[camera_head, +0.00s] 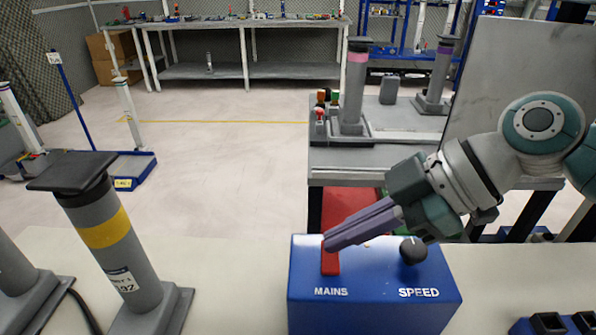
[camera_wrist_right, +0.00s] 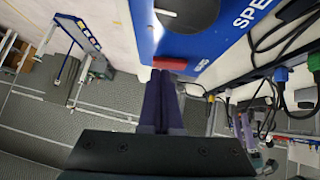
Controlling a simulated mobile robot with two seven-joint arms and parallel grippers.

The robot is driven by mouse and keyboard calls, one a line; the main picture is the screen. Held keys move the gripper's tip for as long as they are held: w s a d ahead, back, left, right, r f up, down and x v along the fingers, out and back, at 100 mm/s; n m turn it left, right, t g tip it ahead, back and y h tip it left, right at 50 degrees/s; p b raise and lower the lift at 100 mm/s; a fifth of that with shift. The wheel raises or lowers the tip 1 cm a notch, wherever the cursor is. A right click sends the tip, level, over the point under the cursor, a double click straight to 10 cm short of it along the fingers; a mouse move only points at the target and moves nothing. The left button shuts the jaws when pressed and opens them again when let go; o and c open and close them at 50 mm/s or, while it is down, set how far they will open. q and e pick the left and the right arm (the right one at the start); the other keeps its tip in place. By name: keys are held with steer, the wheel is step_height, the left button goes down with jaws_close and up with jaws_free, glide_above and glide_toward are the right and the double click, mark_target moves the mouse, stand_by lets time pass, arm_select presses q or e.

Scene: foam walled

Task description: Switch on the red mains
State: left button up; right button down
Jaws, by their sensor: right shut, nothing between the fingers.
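A blue control box (camera_head: 375,300) stands on the pale bench top, with white labels MAINS and SPEED. The red mains switch (camera_head: 330,264) is on its left part, above the word MAINS; it also shows in the right wrist view (camera_wrist_right: 171,62). A black round knob (camera_head: 413,250) is above SPEED. My right gripper (camera_head: 328,243) is shut and empty, its purple fingers reaching in from the right. The fingertips are at the far end of the red switch and cover part of it. I cannot tell whether they touch it. My left gripper is not in view.
A grey post with a yellow band (camera_head: 105,233) and black top stands on the bench at left. A blue block with black sockets (camera_head: 555,325) is at the bottom right. Behind the box is a grey workbench (camera_head: 375,160).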

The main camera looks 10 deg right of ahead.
steer(key=shift+w+f+b, duration=0.2)
steer(key=shift+f+b, duration=0.35)
steer(key=shift+b, duration=0.35)
steer(key=shift+d+r+g, duration=0.15)
steer(key=shift+r+g, duration=0.05)
steer(key=shift+g, duration=0.2)
steer(key=shift+s, duration=0.1)
steer(key=shift+s+a+r+p, duration=0.1)
steer(key=shift+s+a+p, duration=0.1)
steer(key=shift+s+p, duration=0.4)
steer(key=shift+s+a, duration=0.1)
steer(key=shift+s, duration=0.05)
